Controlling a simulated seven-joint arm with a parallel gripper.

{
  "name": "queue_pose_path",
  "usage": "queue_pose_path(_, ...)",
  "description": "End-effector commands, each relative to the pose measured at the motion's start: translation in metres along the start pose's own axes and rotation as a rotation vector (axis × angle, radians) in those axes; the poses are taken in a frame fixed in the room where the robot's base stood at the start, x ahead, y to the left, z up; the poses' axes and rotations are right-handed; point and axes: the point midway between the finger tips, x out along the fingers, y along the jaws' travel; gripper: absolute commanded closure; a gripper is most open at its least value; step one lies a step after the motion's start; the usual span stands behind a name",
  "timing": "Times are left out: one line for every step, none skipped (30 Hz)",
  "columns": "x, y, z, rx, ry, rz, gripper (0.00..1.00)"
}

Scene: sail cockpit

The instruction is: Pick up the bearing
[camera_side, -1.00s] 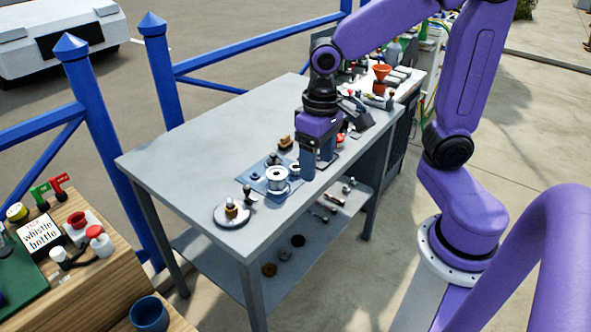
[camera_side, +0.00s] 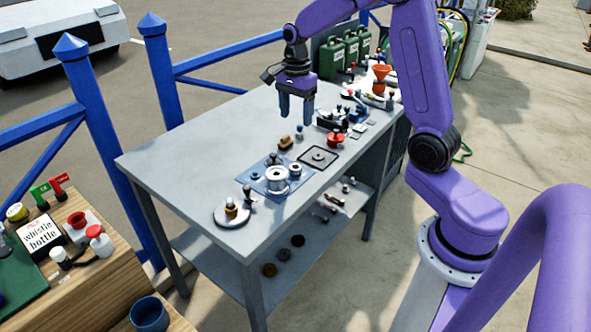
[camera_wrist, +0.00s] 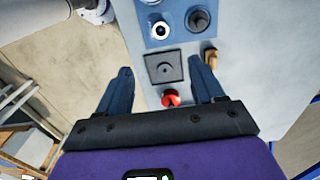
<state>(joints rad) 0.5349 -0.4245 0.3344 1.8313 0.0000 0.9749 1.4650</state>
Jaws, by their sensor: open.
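A small pale ring with a dark centre, which looks like the bearing (camera_side: 295,170), sits on the blue mat (camera_side: 253,182) beside a silver flanged drum (camera_side: 277,180). In the wrist view the ring (camera_wrist: 160,30) lies near the top, on the blue mat (camera_wrist: 178,40), beyond my fingertips. My gripper (camera_side: 296,112) is open and empty, raised well above the bench on the far side of the ring. In the wrist view the space between its fingers (camera_wrist: 161,68) frames a dark square tray (camera_wrist: 165,55).
The tray (camera_side: 318,148) lies beside the mat, with a red knobbed part (camera_side: 336,140) behind it and a wooden-handled piece (camera_side: 285,142) to its left. A round plate with a brass part (camera_side: 231,212) stands at the near end. The bench's left part is bare.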

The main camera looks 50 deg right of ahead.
Motion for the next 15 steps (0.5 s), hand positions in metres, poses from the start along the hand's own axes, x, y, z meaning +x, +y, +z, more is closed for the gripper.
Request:
queue_pose_path(0.008, 0.001, 0.000, 0.000, -0.001, 0.006, 0.33)
queue_pose_path(0.013, 0.002, 0.000, 0.000, -0.001, 0.007, 0.33)
queue_pose_path(0.021, 0.002, 0.000, -0.001, -0.001, 0.007, 0.33)
queue_pose_path(0.027, 0.002, 0.000, -0.002, -0.001, 0.007, 0.33)
queue_pose_path(0.032, 0.002, 0.000, -0.002, -0.001, 0.008, 0.33)
queue_pose_path(0.040, 0.002, 0.000, -0.001, -0.001, 0.008, 0.33)
queue_pose_path(0.045, 0.002, 0.000, -0.002, -0.001, 0.007, 0.33)
queue_pose_path(0.051, 0.002, 0.000, -0.002, -0.001, 0.007, 0.33)
queue_pose_path(0.059, 0.002, 0.000, -0.002, -0.001, 0.007, 0.33)
queue_pose_path(0.064, 0.002, 0.000, -0.002, -0.001, 0.007, 0.33)
queue_pose_path(0.070, 0.002, 0.000, -0.002, -0.001, 0.008, 0.33)
queue_pose_path(0.078, 0.002, 0.000, -0.003, -0.001, 0.007, 0.33)
queue_pose_path(0.083, 0.002, 0.000, -0.003, -0.001, 0.008, 0.33)
queue_pose_path(0.088, 0.002, 0.000, -0.003, 0.000, 0.006, 0.33)
queue_pose_path(0.094, 0.002, 0.000, -0.004, 0.000, 0.006, 0.33)
